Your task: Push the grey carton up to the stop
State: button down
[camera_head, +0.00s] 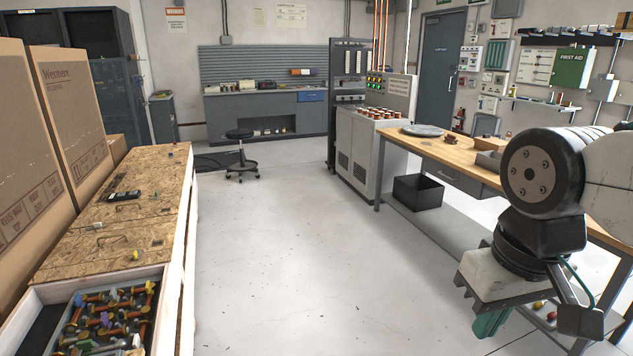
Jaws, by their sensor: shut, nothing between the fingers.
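A small grey box-like thing (488,162), which may be the grey carton, lies on the wooden workbench (447,152) at the right. My arm covers its right side, so its full shape is hidden. I cannot make out a stop; the part of the bench behind my arm is hidden. My gripper (490,322) hangs at the lower right, pointing down in front of the bench. It is shut and empty, and it looks apart from the grey thing.
A grey disc (422,130) and small brown items lie on the bench. A black bin (418,193) stands below it. Large cardboard boxes (75,110) and a wooden crate (110,235) line the left. A stool (241,155) stands farther back. The middle floor is clear.

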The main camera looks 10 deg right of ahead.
aim_at(489, 160)
jog(key=z, duration=0.1)
jog(key=i, duration=2.05)
jog(key=z, duration=0.85)
jog(key=i, duration=1.9)
jog(key=z, duration=0.9)
jog(key=i, duration=0.6)
jog(key=z, duration=0.2)
